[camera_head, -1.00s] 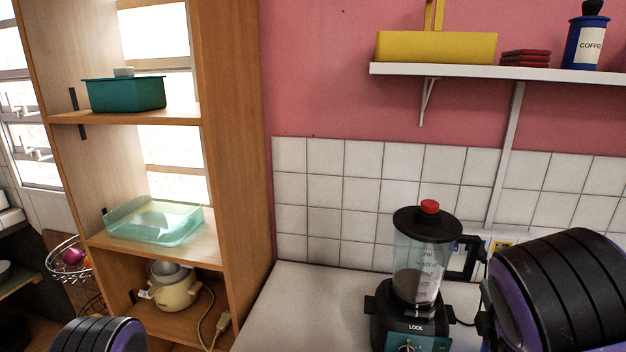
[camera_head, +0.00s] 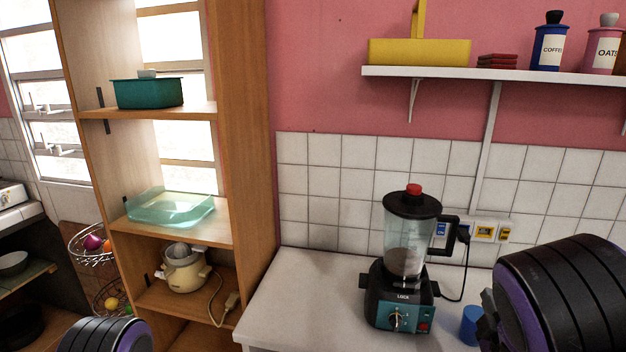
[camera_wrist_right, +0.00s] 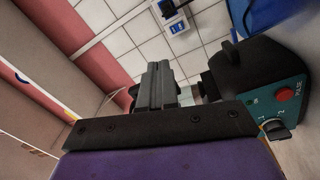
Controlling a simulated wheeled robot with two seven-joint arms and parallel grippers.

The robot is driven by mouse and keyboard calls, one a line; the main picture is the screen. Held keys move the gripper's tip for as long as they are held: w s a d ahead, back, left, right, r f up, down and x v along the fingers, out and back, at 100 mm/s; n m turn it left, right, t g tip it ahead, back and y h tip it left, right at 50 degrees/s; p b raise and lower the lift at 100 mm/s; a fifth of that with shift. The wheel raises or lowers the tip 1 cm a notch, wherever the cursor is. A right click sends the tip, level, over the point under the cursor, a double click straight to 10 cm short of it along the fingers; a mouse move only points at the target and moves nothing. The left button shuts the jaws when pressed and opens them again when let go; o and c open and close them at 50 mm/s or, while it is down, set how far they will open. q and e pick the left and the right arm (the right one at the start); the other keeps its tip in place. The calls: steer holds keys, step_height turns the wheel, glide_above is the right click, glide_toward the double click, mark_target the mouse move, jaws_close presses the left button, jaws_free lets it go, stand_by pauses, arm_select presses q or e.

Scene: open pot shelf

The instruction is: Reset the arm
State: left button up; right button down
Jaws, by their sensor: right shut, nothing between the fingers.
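My right gripper (camera_wrist_right: 158,85) shows in the right wrist view, with its dark fingers together and nothing between them. The black and purple right arm (camera_head: 565,295) is at the lower right of the head view, in front of the counter. Only a rounded black and purple part of my left arm (camera_head: 105,336) shows at the bottom left; the left gripper's fingers are out of view.
A blender (camera_head: 403,260) and a blue cup (camera_head: 470,325) stand on the white counter (camera_head: 300,300), near my right arm. A wall shelf (camera_head: 440,73) carries canisters.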

steer(key=s+a+f+m+g+b, duration=0.1)
steer(key=s+f+m+g, duration=0.3)
steer(key=s+f+m, duration=0.5)
steer(key=s+a+f+m+g, duration=0.1)
steer(key=s+f+m+g, duration=0.35)
steer(key=f, duration=0.75)
steer(key=s+a+f+m+g, duration=0.2)
steer(key=s+f, duration=0.5)
steer(key=s, duration=0.4)
steer(key=s+a+f+m+g+b, duration=0.1)
steer(key=s+a+f+m+g, duration=0.2)
steer(key=s+f, duration=0.4)
steer(key=s+g, duration=0.1)
steer(key=s, duration=0.3)
steer(key=shift+a+g+y, duration=0.35)
steer(key=shift+y, duration=0.05)
